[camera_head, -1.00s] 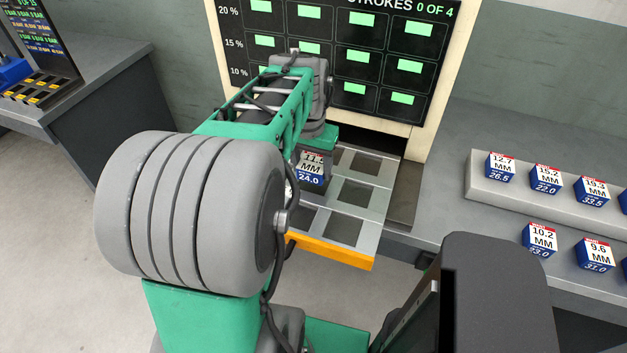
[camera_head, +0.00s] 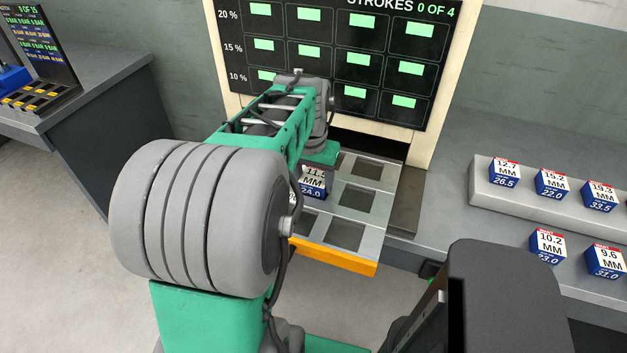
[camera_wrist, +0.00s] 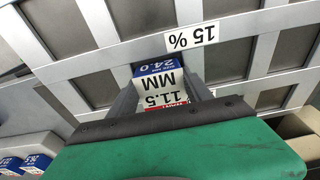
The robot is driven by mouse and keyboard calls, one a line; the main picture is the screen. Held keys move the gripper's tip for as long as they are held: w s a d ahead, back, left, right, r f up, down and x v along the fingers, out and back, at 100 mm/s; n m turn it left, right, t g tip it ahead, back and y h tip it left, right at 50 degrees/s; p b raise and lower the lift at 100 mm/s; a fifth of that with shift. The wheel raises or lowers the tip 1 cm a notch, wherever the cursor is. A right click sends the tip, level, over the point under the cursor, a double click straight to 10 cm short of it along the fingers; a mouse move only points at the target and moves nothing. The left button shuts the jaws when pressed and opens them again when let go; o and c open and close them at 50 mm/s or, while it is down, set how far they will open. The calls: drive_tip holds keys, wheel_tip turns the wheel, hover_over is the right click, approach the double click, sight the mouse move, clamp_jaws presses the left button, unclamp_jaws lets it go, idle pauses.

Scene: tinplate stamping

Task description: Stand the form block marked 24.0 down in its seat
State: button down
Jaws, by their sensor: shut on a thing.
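The form block marked 24.0 (camera_head: 315,184), blue and white with "11.5 MM" on top, is at the left part of the grey seat tray (camera_head: 376,230) in the head view. My gripper (camera_wrist: 161,80) is shut on this block (camera_wrist: 160,84), with one finger on each side, in the wrist view. The tray also shows in the wrist view (camera_wrist: 110,22), with dark square seats and a "15 %" label (camera_wrist: 192,37) beside the block. The block's lower end is hidden, so I cannot tell whether it touches the tray or enters a seat.
The tray has an orange front edge (camera_head: 335,256) and empty seats on its right side. A press board (camera_head: 345,60) with green cells stands behind it. Several other blocks stand on a grey rack (camera_head: 480,190) and the bench at right. A dark console is at left.

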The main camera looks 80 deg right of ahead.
sight(311, 184)
drive_tip(key=c, duration=0.7)
unclamp_jaws()
drive_tip(key=shift+a+f, duration=0.45)
drive_tip(key=shift+f, duration=0.4)
drive_tip(key=shift+o, duration=0.9)
drive_tip(key=shift+r, duration=0.15)
drive_tip(key=shift+o, duration=0.3)
wheel_tip(311, 184, up, 14)
drive_tip(key=shift+a+f+p, duration=0.25)
drive_tip(key=shift+a+p, duration=0.2)
drive_tip(key=w+a+f+n+t, duration=0.15)
drive_tip(key=w+a+n, duration=0.25)
drive_tip(key=w+a, duration=0.45)
drive_tip(key=w+a+f+n, duration=0.3)
drive_tip(key=w+a+n, duration=0.25)
drive_tip(key=w, duration=0.65)
drive_tip(key=w+a+f+n, duration=0.1)
drive_tip(key=a+f+n, duration=0.1)
drive_tip(key=a, duration=0.6)
drive_tip(key=w+a+f+n+t+y, duration=0.1)
drive_tip(key=a+n, duration=0.3)
drive_tip(key=a, duration=0.5)
drive_tip(key=w+a+f+n, duration=0.3)
drive_tip(key=a, duration=0.6)
drive_tip(key=shift+f+n+t+y, duration=0.3)
drive_tip(key=shift+f+n+t, duration=0.05)
drive_tip(key=shift+d, duration=0.1)
